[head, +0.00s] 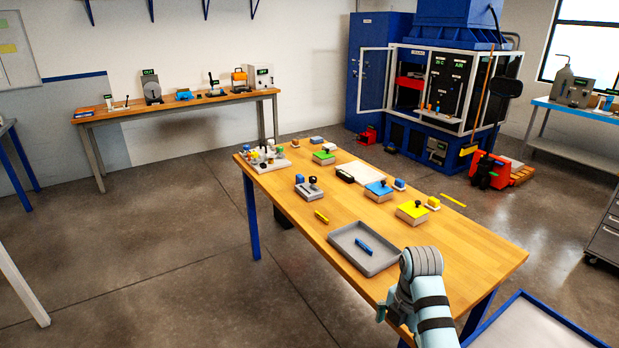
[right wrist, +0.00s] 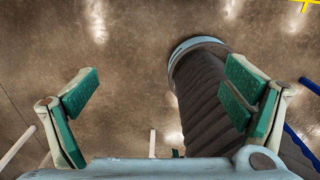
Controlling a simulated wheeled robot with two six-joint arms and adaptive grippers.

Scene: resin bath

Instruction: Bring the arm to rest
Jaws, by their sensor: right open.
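My right arm (head: 428,300) shows in the head view at the front edge of the wooden table, low and right of the middle. Its fingers cannot be made out there. In the right wrist view my right gripper (right wrist: 160,85) is open. Its green-padded fingers stand wide apart, with nothing held between them. Behind them are the bare floor and a dark ribbed part that seems to be mine. My left gripper is in neither view.
The wooden table (head: 460,245) carries a grey tray (head: 345,240) with a blue object (head: 364,247) in it, near my right arm. A blue-rimmed surface (head: 530,325) stands at the lower right. Open floor lies left.

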